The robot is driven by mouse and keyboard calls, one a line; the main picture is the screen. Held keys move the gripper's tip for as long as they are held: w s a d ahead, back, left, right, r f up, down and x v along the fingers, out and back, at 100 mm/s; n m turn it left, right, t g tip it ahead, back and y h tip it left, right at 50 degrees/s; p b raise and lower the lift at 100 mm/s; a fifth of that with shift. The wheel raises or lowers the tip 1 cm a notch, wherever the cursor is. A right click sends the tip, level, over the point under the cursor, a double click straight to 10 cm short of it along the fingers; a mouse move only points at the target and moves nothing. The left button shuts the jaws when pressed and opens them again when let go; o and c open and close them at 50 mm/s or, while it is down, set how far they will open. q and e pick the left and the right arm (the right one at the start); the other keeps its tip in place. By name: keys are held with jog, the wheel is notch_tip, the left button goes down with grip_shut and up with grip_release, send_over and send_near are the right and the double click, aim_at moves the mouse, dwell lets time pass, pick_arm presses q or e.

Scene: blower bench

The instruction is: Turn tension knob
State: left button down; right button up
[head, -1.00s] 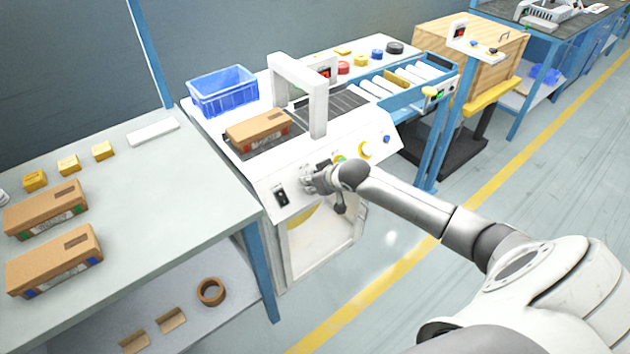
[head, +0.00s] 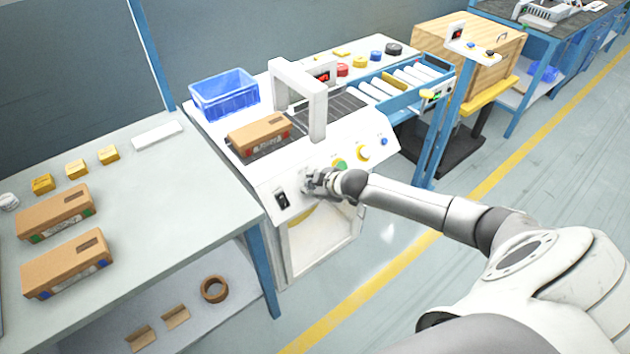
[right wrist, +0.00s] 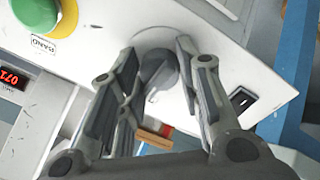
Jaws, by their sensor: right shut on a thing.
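The strapping machine's white front panel (head: 290,172) faces me. My right gripper (head: 309,185) is at this panel, between the black rocker switch (head: 283,200) and the green button (head: 340,165). In the right wrist view, the dark round tension knob (right wrist: 158,72) sits between the two fingers of my right gripper (right wrist: 157,80), which are shut on it. The switch (right wrist: 240,98) shows right of the fingers, and the green button (right wrist: 36,12) on its yellow base shows at upper left. In the head view the gripper hides the knob. My left gripper is out of view.
A brown box (head: 258,134) lies on the machine top by the white arch (head: 318,112). A blue bin (head: 224,92) stands behind it. A grey table (head: 150,215) with boxes is at left.

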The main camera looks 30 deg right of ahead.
jog(key=n+p, duration=0.1)
jog(key=n, duration=0.4)
jog(key=shift+n+y+p, duration=0.3)
jog(key=shift+p, duration=0.05)
jog(key=shift+n+p, duration=0.65)
jog(key=shift+n, duration=1.45)
jog(key=o, duration=1)
jog(key=shift+s, duration=0.1)
jog(key=v, duration=1.2)
jog(key=shift+d+f, duration=0.1)
